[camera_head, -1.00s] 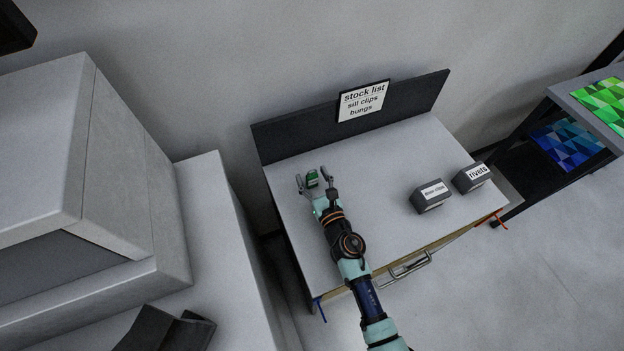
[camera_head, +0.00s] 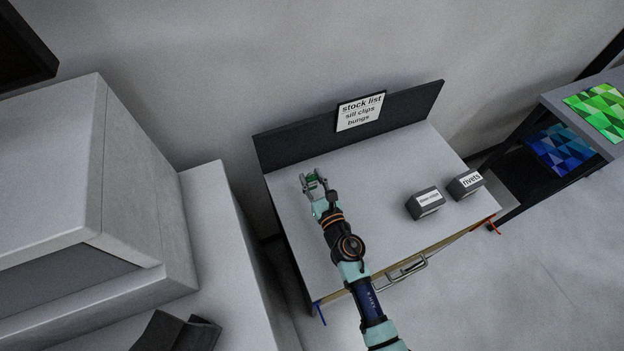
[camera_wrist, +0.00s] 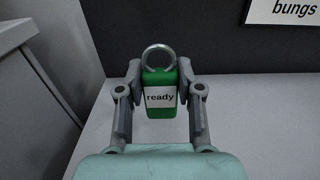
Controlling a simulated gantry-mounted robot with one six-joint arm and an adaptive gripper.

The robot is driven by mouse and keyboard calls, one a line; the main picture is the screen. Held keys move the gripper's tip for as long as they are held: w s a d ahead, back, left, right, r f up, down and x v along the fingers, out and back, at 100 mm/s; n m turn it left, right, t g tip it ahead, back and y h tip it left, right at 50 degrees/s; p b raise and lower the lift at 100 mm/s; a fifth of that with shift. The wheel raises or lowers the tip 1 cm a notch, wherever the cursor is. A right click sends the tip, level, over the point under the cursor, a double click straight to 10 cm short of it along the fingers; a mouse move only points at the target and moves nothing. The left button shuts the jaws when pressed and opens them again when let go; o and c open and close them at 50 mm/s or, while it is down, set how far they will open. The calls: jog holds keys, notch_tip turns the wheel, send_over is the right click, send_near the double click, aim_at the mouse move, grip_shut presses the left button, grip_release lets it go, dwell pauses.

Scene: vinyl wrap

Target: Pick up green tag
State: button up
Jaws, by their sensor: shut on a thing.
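The green tag (camera_wrist: 161,103) has a white label reading "ready" and a metal ring (camera_wrist: 160,57) at its top. In the wrist view it stands upright between the two fingers of my gripper (camera_wrist: 160,98), which is shut on it. In the head view my gripper (camera_head: 313,181) is over the left part of the grey table, and only a small green part of the tag (camera_head: 312,179) shows between the fingers. Whether the tag touches the tabletop is hard to tell.
The grey table (camera_head: 375,185) has a dark back panel (camera_head: 290,142) with a "stock list" sign (camera_head: 360,111). Two dark labelled boxes stand at right: the rivets box (camera_head: 465,184) and another box (camera_head: 426,203). A large grey cabinet (camera_head: 150,180) is at left. The middle of the table is clear.

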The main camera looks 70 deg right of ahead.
aim_at(312, 178)
notch_tip(312, 178, up, 17)
jog(key=p, duration=1.4)
jog(key=shift+f, duration=0.2)
